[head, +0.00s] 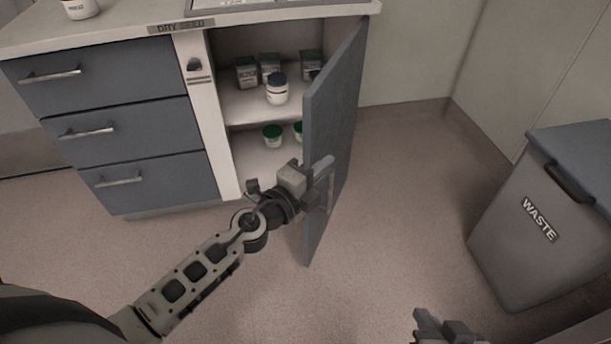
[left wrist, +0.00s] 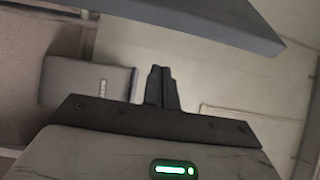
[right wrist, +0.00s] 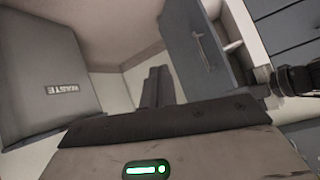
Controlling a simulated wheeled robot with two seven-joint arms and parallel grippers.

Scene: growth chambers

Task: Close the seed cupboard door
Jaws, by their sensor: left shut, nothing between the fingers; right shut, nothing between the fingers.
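The seed cupboard door (head: 335,125) is a grey-blue panel hinged at the cupboard's right side. It stands well open, its free edge towards me; its pale bar handle (head: 329,190) is partly hidden by my left gripper. The door also shows in the right wrist view (right wrist: 188,50) and along the top of the left wrist view (left wrist: 205,22). My left gripper (head: 320,174) is shut and empty, overlapping the door's free edge by the handle; I cannot tell if it touches. My right gripper (head: 437,324) is shut and empty, low and right of the door, clear of it.
The cupboard's shelves (head: 240,105) hold several jars and tins, including a white jar with a dark lid (head: 277,90). Drawers (head: 110,130) stand left of the opening. A grey waste bin (head: 540,240) stands at the right. The floor between door and bin is clear.

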